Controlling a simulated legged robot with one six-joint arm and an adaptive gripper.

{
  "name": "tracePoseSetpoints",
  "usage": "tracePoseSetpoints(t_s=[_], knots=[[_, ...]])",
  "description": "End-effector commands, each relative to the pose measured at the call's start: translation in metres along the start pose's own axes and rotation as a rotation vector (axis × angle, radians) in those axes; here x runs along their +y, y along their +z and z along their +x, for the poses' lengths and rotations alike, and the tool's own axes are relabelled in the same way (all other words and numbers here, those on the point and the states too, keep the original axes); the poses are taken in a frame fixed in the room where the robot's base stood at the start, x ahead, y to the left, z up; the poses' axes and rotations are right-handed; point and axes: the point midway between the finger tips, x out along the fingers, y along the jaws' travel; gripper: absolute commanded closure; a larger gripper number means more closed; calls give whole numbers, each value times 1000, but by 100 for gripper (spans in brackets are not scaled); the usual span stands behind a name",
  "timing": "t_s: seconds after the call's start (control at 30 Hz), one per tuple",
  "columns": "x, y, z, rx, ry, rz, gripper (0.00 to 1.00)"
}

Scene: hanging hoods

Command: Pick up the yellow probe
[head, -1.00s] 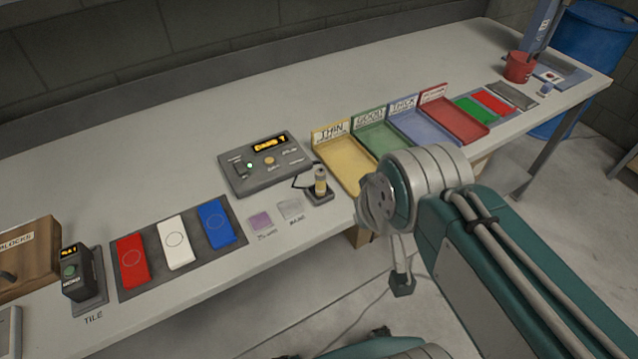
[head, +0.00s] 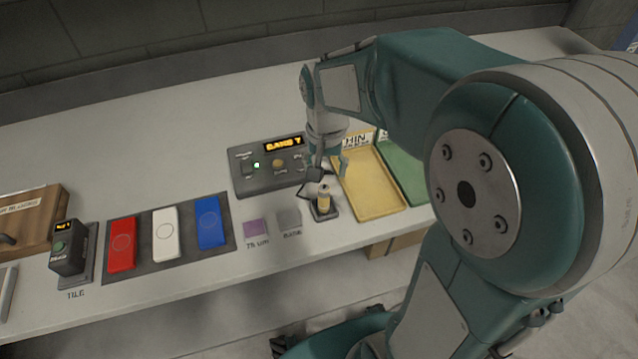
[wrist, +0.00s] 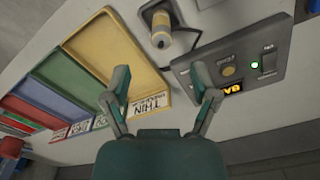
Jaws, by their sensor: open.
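The yellow probe (head: 323,194) stands upright in a small dark holder (head: 323,212) on the bench, beside the yellow tray. In the wrist view the probe (wrist: 161,29) shows near the top, with a cable running from its holder. My gripper (head: 328,172) is above the bench just behind the probe in the head view. In the wrist view its two fingers (wrist: 163,88) are spread apart with nothing between them. The probe lies beyond the fingertips, apart from them.
A grey meter box (head: 262,167) with a lit display sits behind the probe. The yellow tray (head: 372,190) marked THIN is at its right. Purple (head: 256,228) and grey (head: 289,218) plates lie at its left, then red, white and blue tiles (head: 165,235) on a dark mat.

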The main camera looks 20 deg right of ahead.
Motion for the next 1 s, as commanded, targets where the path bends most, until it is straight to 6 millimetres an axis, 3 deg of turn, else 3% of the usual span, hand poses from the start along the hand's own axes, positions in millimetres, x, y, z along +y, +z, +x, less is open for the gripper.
tracePoseSetpoints(t_s=[0.33, 0.57, 0.8, 1.0], knots=[[1, -2, 45, -13, 4, 10, 24], [1, -2, 65, -11, 2, 9, 24], [-2, -4, 101, -11, 3, 9, 24], [-2, -4, 111, -7, 1, 9, 24]])
